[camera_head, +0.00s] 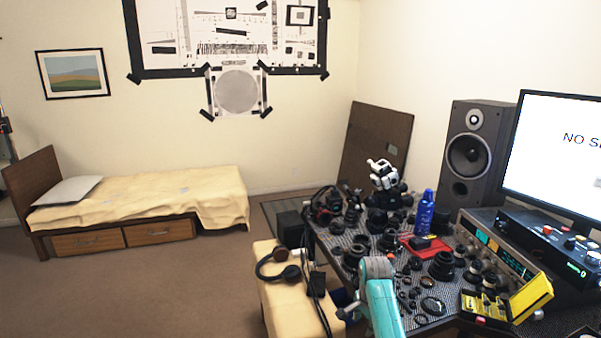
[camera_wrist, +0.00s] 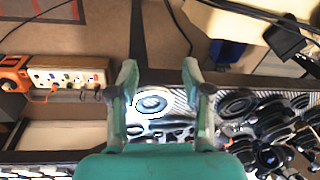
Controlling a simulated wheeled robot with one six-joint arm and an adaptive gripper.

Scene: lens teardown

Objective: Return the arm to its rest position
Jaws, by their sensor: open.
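My gripper (camera_wrist: 158,72) is in the wrist view with its two teal and grey fingers apart and nothing between them. Past the fingers, the edge of the lens-covered desk (camera_wrist: 226,80) and a round lens part (camera_wrist: 152,104) show below; the floor side is above. In the head view my teal arm (camera_head: 382,308) rises at the bottom, in front of the desk's near edge. I cannot make out the fingers clearly there.
Several black lens parts (camera_head: 441,265) crowd the desk, with a blue spray can (camera_head: 425,213) and red tray (camera_head: 408,247). A bench (camera_head: 270,262) with headphones (camera_head: 276,268) stands left of the desk. A power strip (camera_wrist: 68,78) shows in the wrist view. Open floor (camera_head: 150,290) lies further left.

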